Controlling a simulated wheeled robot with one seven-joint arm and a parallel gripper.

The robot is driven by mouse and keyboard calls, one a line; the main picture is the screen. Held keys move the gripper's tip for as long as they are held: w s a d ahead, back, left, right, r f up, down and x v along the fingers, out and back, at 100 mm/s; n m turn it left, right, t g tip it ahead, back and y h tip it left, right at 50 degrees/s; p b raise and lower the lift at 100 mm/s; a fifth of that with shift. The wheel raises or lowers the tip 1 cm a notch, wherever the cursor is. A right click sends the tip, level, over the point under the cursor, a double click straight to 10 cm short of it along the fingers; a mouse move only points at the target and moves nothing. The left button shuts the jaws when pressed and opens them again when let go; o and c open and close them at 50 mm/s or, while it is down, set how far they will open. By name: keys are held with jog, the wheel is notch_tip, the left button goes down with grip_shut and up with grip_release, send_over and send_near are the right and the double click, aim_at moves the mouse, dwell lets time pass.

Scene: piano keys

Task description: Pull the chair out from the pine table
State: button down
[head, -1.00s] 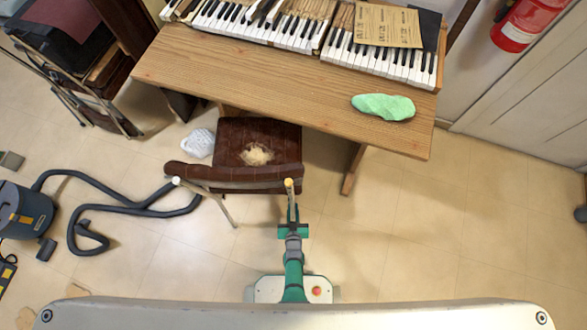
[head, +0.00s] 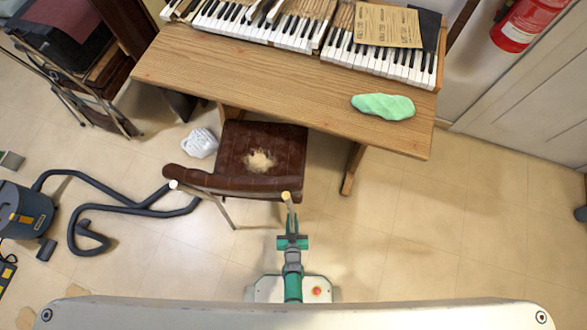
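The chair (head: 275,143) has a dark brown padded seat with a pale worn patch and a brown backrest (head: 230,185) facing me. It stands at the front edge of the pine table (head: 250,85), with the seat now mostly clear of the tabletop. Pale posts show at both ends of the backrest. My green gripper (head: 291,217) is at the right-hand post (head: 287,200) and appears shut on it. The fingertips are small and partly merge with the post in this view.
A vacuum cleaner (head: 25,222) with a looping black hose (head: 120,210) lies on the left floor. A white crumpled item (head: 200,143) lies left of the chair. Piano keys (head: 380,62) and a green cloth (head: 383,107) are on the table. The floor at right is clear.

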jog(key=s+a, duration=0.1)
jog(key=s, duration=1.3)
jog(key=shift+s, duration=0.2)
dwell(1.2)
jog(key=c, duration=1.4)
grip_release()
jog(key=shift+o, duration=0.2)
jog(key=s, duration=1)
jog(key=shift+d, duration=0.1)
